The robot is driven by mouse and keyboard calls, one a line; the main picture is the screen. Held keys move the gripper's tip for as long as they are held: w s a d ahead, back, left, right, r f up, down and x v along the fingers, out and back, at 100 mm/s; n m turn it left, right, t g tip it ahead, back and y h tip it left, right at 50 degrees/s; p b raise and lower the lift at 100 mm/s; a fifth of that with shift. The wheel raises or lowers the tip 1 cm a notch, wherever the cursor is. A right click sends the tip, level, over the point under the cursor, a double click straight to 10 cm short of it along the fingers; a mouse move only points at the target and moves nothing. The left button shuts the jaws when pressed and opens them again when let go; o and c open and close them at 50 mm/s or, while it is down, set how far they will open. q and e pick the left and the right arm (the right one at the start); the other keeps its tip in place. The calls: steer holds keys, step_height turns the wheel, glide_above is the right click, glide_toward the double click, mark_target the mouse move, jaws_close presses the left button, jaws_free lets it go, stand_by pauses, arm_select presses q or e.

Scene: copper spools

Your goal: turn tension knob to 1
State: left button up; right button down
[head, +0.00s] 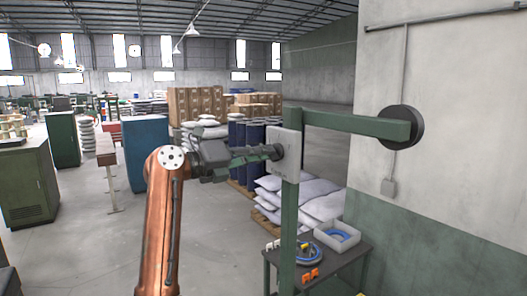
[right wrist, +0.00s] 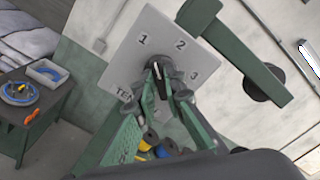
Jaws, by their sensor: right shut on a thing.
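The tension knob (right wrist: 157,73) is dark with a white pointer line and sits on a pale grey plate (right wrist: 135,75) marked 1, 2 and 3. Its white line points up and slightly left, roughly toward the 1. Part of the lettering below is hidden by my gripper. My right gripper (right wrist: 163,82) is shut on the knob, one finger on each side. In the head view the right gripper (head: 275,152) reaches the plate (head: 293,145) from the left, and the knob is hidden there. My left gripper is out of view.
The plate is fixed to a green post (head: 288,220) whose arm (head: 355,124) carries a dark round disc (head: 401,127). A low table (head: 340,262) with a grey bin (head: 337,235) stands beside the post. White sacks (head: 310,200) lie behind. The floor at left is open.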

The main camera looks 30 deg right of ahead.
steer(key=shift+r+n, duration=0.25)
steer(key=shift+n, duration=0.55)
steer(key=c, duration=2)
jaws_free()
steer(key=shift+w+f, duration=0.1)
steer(key=shift+f, duration=0.1)
steer(key=a, duration=0.8)
steer(key=s+a, duration=0.1)
steer(key=a, duration=0.3)
steer(key=shift+a, duration=0.1)
